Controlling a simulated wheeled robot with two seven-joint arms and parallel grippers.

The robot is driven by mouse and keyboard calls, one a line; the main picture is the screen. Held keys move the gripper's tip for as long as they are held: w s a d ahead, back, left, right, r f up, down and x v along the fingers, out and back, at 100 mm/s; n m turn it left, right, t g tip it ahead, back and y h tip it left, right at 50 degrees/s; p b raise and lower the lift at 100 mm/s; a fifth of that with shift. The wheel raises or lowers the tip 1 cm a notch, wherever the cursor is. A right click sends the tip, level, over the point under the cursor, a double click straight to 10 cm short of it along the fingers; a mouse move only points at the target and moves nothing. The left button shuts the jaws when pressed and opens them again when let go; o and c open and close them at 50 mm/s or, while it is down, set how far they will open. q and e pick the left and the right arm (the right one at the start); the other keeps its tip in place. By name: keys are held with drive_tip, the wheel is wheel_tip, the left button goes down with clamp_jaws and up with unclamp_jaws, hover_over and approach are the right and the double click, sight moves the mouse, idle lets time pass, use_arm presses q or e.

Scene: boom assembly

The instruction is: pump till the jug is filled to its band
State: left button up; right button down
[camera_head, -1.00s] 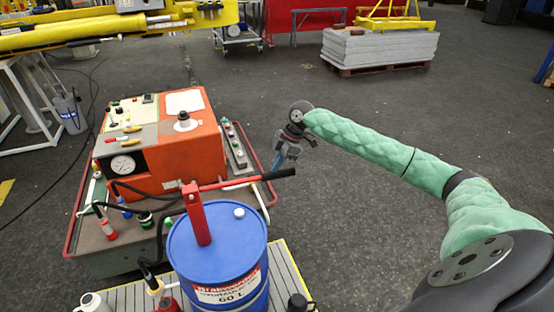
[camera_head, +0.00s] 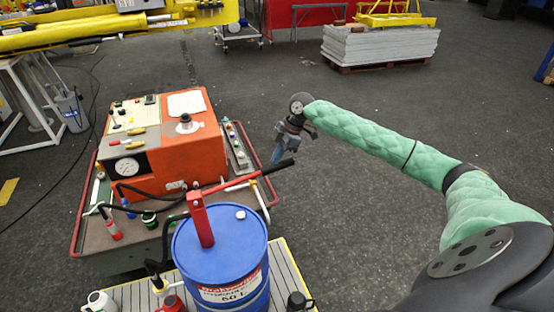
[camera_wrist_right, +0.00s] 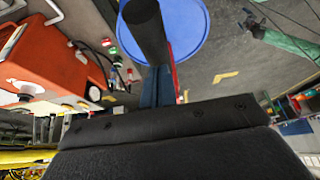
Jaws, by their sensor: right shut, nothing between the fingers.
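A blue drum (camera_head: 218,250) carries a hand pump with a red post (camera_head: 201,220) and a red lever (camera_head: 235,183) ending in a black grip (camera_head: 278,169). The lever slants up to the right. My right gripper (camera_head: 276,155) is shut and empty, just above and left of the grip's end. In the right wrist view the black grip (camera_wrist_right: 145,25) lies in front of the blue fingers (camera_wrist_right: 155,88); I cannot tell whether they touch. A white jug-like vessel (camera_head: 99,301) is cut off at the bottom edge; no band or fill level shows. My left gripper (camera_wrist_right: 252,24) appears small and dark.
An orange pump unit (camera_head: 190,150) with a gauge (camera_head: 126,167) stands on a red-railed cart (camera_head: 92,185) behind the drum. Black hoses (camera_head: 165,238) run beside the drum. A black-capped item (camera_head: 299,300) stands right of it. Floor to the right is clear.

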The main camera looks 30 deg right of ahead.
use_arm(q)
wheel_tip(320, 180, up, 7)
drive_tip(key=p, duration=0.6)
use_arm(e)
wheel_tip(320, 180, up, 10)
drive_tip(key=shift+f, duration=0.15)
